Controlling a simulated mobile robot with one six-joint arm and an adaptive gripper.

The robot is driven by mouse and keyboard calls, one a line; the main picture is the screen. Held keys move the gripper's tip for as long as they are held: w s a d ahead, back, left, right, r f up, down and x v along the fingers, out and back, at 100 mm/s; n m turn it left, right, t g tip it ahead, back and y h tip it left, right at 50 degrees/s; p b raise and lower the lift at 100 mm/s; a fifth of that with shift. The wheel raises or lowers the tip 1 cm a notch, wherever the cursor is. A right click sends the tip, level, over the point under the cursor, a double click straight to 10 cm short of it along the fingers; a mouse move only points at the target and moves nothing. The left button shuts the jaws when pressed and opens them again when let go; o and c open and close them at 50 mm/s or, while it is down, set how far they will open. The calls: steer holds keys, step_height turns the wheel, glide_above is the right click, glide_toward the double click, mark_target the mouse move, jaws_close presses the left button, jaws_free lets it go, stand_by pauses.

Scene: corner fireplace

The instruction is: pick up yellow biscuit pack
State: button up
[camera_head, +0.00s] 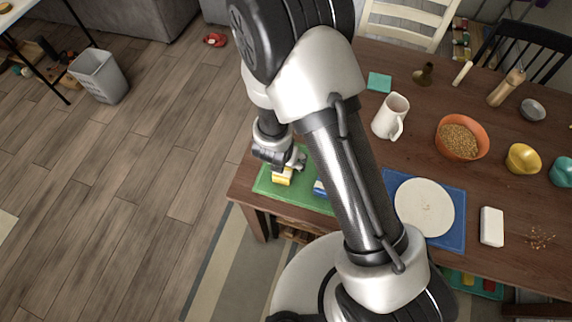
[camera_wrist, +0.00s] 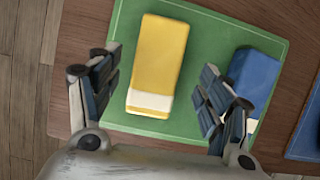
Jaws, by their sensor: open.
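The yellow biscuit pack (camera_wrist: 158,60) has a pale white end band and lies on a green mat (camera_wrist: 205,40) on the wooden table. In the head view the pack (camera_head: 282,176) shows near the mat's left end, just under my gripper. My gripper (camera_wrist: 155,90) is open in the wrist view, with one finger on each side of the pack and a gap to both. In the head view my gripper (camera_head: 292,162) is partly hidden by its own wrist. I cannot tell the exact height of the fingers above the mat.
A blue pack (camera_wrist: 256,75) lies on the mat right of the yellow one, close to my right finger. Further right on the table are a blue mat (camera_head: 447,237) with a round pale plate (camera_head: 425,207), a white pitcher (camera_head: 391,116) and an orange bowl (camera_head: 462,137).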

steer(key=x, duration=0.2)
steer(key=b+x, duration=0.1)
steer(key=x, duration=0.1)
steer(key=shift+s+a+f, duration=0.1)
steer(key=shift+a+f, duration=0.1)
steer(key=shift+c, duration=0.3)
steer(key=c, duration=1.2)
steer(key=shift+o, duration=0.2)
steer(key=shift+r, duration=0.1)
